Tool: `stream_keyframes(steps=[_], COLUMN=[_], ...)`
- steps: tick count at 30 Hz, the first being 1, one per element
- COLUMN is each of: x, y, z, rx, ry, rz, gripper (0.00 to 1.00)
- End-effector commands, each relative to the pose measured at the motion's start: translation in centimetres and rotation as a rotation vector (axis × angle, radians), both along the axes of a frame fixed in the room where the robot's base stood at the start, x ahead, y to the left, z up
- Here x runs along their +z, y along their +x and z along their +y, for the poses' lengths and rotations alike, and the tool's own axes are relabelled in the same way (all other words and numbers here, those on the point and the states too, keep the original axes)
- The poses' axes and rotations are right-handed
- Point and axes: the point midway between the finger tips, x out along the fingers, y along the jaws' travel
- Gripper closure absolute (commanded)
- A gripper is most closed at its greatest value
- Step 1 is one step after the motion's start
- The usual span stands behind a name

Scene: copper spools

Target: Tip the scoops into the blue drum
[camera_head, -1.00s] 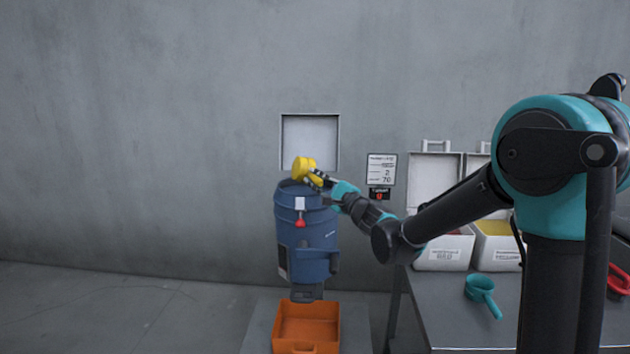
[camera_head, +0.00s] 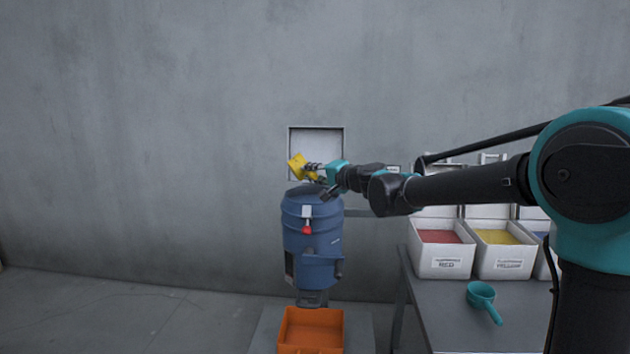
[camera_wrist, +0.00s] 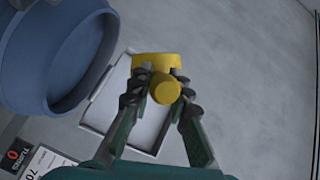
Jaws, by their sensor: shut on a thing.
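My gripper (camera_head: 314,170) is shut on the handle of a yellow scoop (camera_head: 296,167). The scoop is above the top of the blue drum (camera_head: 311,232), apart from it and tilted. In the wrist view the yellow scoop (camera_wrist: 157,66) shows between the fingers, its handle end towards the camera; its inside is hidden. The drum (camera_wrist: 32,62) shows at the upper left there. A teal scoop (camera_head: 482,297) lies on the table at the right.
An orange bin (camera_head: 311,330) stands below the drum. White boxes marked RED (camera_head: 442,264) and YELLOW (camera_head: 502,264) stand on the grey table (camera_head: 440,315). A pale square panel (camera_head: 316,142) is on the wall behind the drum.

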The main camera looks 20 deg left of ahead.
Motion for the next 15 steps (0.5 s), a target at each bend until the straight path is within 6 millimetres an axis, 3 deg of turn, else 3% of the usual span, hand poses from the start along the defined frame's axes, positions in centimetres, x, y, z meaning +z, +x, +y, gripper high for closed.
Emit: stream_keyframes(steps=[15], x=[0.55], y=[-0.80], z=[0.98], rx=[0.002], ry=[-0.411], rz=[-0.328], gripper=[1.00])
